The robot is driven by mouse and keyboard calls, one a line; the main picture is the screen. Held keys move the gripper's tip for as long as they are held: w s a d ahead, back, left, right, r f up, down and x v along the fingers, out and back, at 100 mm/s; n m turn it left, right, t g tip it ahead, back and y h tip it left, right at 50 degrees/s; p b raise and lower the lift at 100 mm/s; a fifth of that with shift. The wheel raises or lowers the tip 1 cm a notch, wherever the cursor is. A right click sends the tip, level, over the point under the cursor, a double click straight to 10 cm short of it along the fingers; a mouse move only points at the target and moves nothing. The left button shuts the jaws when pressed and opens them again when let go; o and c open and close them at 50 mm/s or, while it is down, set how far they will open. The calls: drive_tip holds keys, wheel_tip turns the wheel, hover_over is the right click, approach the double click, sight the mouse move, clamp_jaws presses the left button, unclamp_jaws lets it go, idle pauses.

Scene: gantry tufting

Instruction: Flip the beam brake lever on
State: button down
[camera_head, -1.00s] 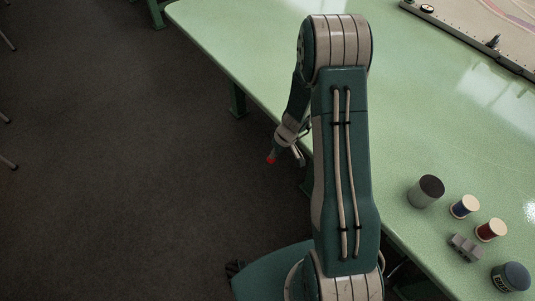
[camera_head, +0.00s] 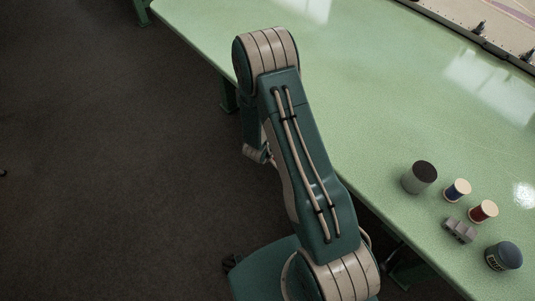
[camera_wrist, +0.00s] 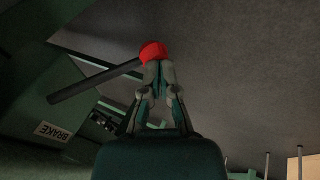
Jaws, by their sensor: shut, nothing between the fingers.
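The beam brake lever is a dark round rod (camera_wrist: 95,81) with a red knob (camera_wrist: 153,50) at its end, seen in the wrist view. The rod slants up to the right from a dark green structure. A white label reading BRAKE (camera_wrist: 52,132) sits on that structure below the rod. My gripper (camera_wrist: 158,68) is shut and empty, its fingertips right at the red knob and overlapping its lower edge. I cannot tell whether they touch. In the head view my arm hides the lever and most of the gripper.
The green table (camera_head: 390,100) fills the right of the head view. A grey cylinder (camera_head: 418,179), thread spools (camera_head: 482,211), a grey block (camera_head: 460,230) and a dark jar (camera_head: 504,256) stand near its edge. Dark floor (camera_head: 100,150) lies open to the left.

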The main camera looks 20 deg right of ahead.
drive_tip(key=shift+d+f, duration=0.45)
drive_tip(key=shift+d, duration=0.2)
drive_tip(key=shift+f, duration=0.1)
drive_tip(key=shift+a, duration=0.15)
drive_tip(key=shift+f, duration=0.1)
drive_tip(key=shift+s, duration=0.1)
